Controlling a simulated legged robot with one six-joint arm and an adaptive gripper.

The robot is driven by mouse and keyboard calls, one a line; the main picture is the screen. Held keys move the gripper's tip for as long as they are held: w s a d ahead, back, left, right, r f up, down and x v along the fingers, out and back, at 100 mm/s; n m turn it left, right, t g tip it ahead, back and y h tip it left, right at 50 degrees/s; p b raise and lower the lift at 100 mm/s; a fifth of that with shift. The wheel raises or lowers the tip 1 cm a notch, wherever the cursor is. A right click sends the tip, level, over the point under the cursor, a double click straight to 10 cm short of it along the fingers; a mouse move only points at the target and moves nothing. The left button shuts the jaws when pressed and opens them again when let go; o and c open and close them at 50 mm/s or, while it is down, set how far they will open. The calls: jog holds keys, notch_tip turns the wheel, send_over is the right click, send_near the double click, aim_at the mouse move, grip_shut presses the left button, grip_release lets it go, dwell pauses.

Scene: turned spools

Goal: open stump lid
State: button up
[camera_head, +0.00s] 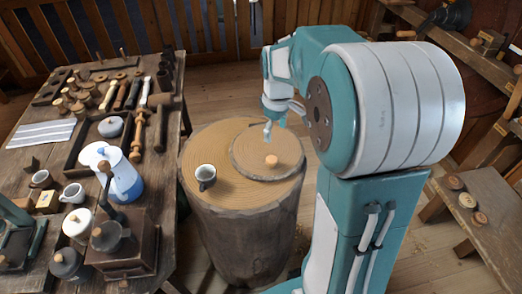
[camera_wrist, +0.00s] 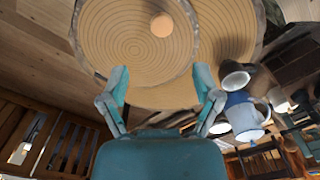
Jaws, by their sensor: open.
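The tree stump (camera_head: 240,235) stands on the floor in the middle of the head view. Its round lid (camera_head: 255,165) lies on the top, toward the right side, with a small light wooden knob (camera_head: 271,161) on it. In the wrist view the lid (camera_wrist: 125,45) and its knob (camera_wrist: 161,25) lie beyond the fingertips. My gripper (camera_head: 268,128) is above the far part of the lid, apart from the knob. In the wrist view my gripper (camera_wrist: 160,78) has its two fingers spread wide with nothing between them.
A dark mug (camera_head: 205,176) stands on the stump top, left of the lid. A crowded workbench (camera_head: 150,190) with a blue-and-white jug (camera_head: 122,178) is at the left. A low bench (camera_head: 470,215) with small round pieces is at the right.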

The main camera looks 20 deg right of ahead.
aim_at(272, 159)
jog(key=f, duration=0.1)
jog(key=a+f, duration=0.1)
jog(key=f, duration=0.2)
jog(key=shift+w+a+f, duration=0.15)
jog(key=shift+w+f, duration=0.05)
jog(key=shift+w, duration=0.1)
jog(key=f, duration=0.3)
jog(key=d+f, duration=0.1)
jog(key=f, duration=0.2)
jog(key=shift+d+f, duration=0.2)
jog(key=shift+f, duration=0.2)
jog(key=shift+a, duration=0.5)
jog(key=shift+d, duration=0.2)
grip_shut()
